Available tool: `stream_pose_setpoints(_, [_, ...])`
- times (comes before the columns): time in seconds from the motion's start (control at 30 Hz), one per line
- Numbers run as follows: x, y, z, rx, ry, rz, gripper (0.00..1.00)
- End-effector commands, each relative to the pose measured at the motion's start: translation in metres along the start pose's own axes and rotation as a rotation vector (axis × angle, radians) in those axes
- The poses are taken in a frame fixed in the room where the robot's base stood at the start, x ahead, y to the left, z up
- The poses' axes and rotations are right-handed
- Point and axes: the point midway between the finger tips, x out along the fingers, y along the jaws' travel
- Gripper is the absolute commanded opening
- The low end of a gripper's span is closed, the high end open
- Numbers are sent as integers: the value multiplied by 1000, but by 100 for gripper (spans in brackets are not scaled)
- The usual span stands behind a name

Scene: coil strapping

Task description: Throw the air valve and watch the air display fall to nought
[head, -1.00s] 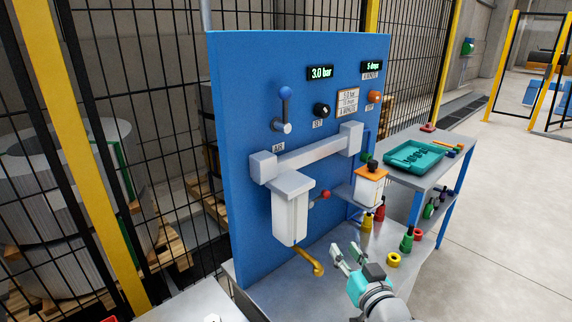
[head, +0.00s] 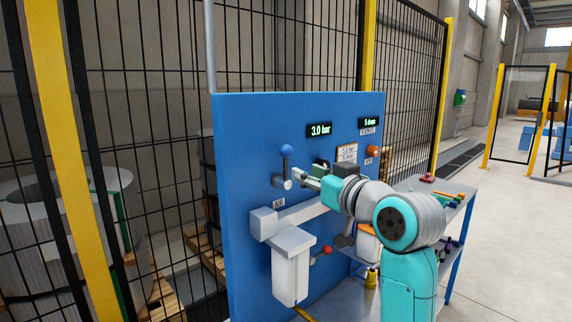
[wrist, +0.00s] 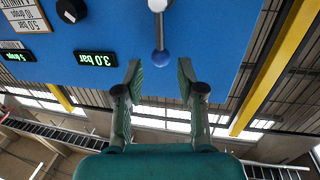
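The air valve (head: 286,168) is a blue-ball lever on a grey hub, on the blue panel (head: 240,150) above the AIR label. Its lever stands upright, ball on top. In the wrist view, which is upside down, the blue ball (wrist: 161,57) lies just ahead of the gap between my fingertips. My gripper (head: 300,178) is open and empty, just right of the valve in the head view; its spread fingers also show in the wrist view (wrist: 160,76). The air display (head: 320,130) reads 3.0 bar in green, and it shows in the wrist view (wrist: 96,59) too.
A drops display (head: 371,124), an orange knob (head: 373,151) and a label card are right of the air display. A black knob (wrist: 71,10) is beside the valve. Below are a grey filter bowl (head: 290,270) and a red-ball lever (head: 327,250). Mesh fencing stands behind.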

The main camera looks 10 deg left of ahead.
Motion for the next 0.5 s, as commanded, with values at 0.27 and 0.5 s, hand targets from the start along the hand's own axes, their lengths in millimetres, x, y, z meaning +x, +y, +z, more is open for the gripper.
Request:
stream_pose_setpoints(0.27, [48,-1,0,1,-1,-1,38])
stream_pose_setpoints(0.5, [83,0,0,0,-1,0,38])
